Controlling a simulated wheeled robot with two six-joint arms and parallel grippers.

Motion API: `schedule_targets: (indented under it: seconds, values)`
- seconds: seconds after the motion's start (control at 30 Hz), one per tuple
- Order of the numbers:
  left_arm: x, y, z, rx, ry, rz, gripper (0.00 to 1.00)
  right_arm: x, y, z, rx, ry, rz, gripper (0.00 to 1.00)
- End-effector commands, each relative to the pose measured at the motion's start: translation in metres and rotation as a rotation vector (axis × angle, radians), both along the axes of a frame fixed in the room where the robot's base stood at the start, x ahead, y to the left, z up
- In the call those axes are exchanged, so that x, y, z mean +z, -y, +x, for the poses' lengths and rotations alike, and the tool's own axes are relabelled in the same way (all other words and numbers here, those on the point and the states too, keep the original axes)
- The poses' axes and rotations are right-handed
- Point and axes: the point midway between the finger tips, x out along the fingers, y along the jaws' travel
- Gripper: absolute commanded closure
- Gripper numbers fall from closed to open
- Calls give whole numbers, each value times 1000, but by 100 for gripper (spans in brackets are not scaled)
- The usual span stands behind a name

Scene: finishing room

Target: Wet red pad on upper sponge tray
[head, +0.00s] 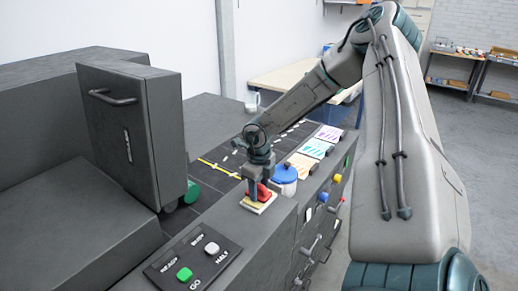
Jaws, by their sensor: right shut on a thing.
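My right gripper (260,178) points down and is shut on the red pad (264,193), whose upper part shows between and beside the fingers. The pad is right over a small cream and yellow sponge tray (259,208) on the dark machine top. The pad looks low on the tray, but I cannot tell whether its underside touches it. The fingers hide part of the pad and the tray's far side. My left gripper is not in view.
A blue-lidded white pot (285,183) stands close behind the tray. Coloured cards (302,166) lie farther back along the right edge. A grey door with a handle (124,130) stands at left. A button panel (195,258) is in front.

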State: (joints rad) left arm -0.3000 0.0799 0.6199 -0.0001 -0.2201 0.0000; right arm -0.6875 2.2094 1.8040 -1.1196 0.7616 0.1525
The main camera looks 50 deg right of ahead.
Motion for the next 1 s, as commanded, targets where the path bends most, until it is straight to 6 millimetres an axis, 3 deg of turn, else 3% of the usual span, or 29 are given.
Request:
schedule_targets:
  seconds: [1.0]
  values:
    - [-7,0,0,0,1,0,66,-2,-1,-1,0,-2,2,73]
